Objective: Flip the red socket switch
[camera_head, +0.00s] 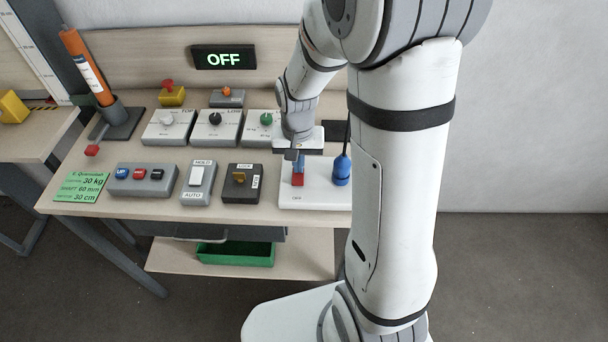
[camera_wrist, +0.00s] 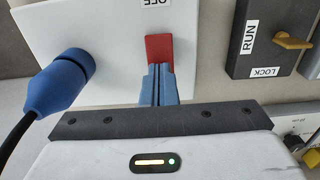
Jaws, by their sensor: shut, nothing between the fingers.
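The red socket switch (camera_head: 298,180) sits on a white socket box at the right of the bench. In the wrist view the red switch (camera_wrist: 159,48) shows just beyond my fingertips, below the label "OFF". My gripper (camera_head: 297,162) is shut and empty, with its blue fingers together. The fingertips (camera_wrist: 158,70) are at the near end of the switch and overlap it in the picture; I cannot tell whether they touch it. The white socket box (camera_head: 316,201) also holds a blue plug (camera_head: 342,170), which shows in the wrist view (camera_wrist: 62,82) with its black cable.
A white rocker switch (camera_head: 197,175), a push-button box (camera_head: 142,190) and several knob boxes stand farther left and behind. A display (camera_head: 224,57) on the back panel reads "OFF".

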